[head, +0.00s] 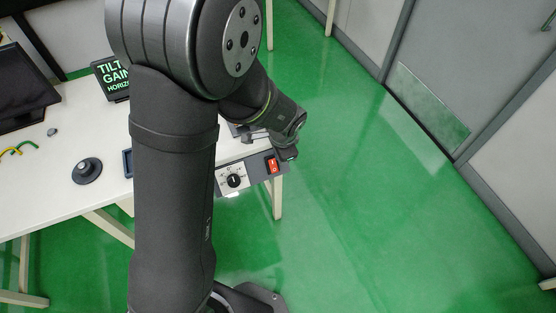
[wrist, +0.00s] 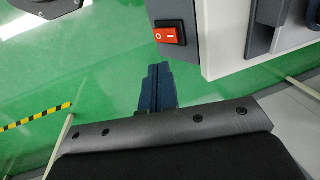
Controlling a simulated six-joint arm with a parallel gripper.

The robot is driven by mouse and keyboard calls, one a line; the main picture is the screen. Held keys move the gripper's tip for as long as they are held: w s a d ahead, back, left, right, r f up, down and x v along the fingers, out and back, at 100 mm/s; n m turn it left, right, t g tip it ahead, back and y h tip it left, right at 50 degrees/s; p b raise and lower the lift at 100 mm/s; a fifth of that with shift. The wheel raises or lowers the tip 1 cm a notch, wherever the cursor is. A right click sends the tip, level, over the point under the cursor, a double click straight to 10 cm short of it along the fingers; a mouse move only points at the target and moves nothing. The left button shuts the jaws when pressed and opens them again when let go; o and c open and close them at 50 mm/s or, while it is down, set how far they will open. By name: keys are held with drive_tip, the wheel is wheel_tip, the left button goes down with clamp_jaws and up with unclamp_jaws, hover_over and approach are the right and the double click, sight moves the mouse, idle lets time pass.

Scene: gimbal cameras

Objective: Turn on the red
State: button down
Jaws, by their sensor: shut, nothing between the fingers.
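The red rocker switch (head: 271,166) is on the front face of a grey control box (head: 251,184) at the table's right end. In the wrist view the switch (wrist: 170,36) has white "O" and "-" marks and sits in a black frame. A black knob (head: 234,181) on a white dial plate is left of it in the head view. My gripper (head: 287,154) is near the box's right end, close to the switch. In the wrist view my gripper (wrist: 160,72) is shut and empty, its tips just below the switch; contact cannot be told.
A white table (head: 60,195) holds the box. Green floor (head: 370,220) is open to the right, with a grey door (head: 465,70) behind.

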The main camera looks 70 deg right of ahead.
drive_tip(key=shift+w+d+r, duration=0.15)
drive_tip(key=shift+r, duration=2.15)
wheel_tip(320, 180, down, 7)
drive_tip(key=s+a, duration=0.1)
drive_tip(key=shift+s+a, duration=0.25)
drive_tip(key=shift+s, duration=0.05)
drive_tip(key=shift+f, duration=0.1)
drive_tip(key=shift+f, duration=0.15)
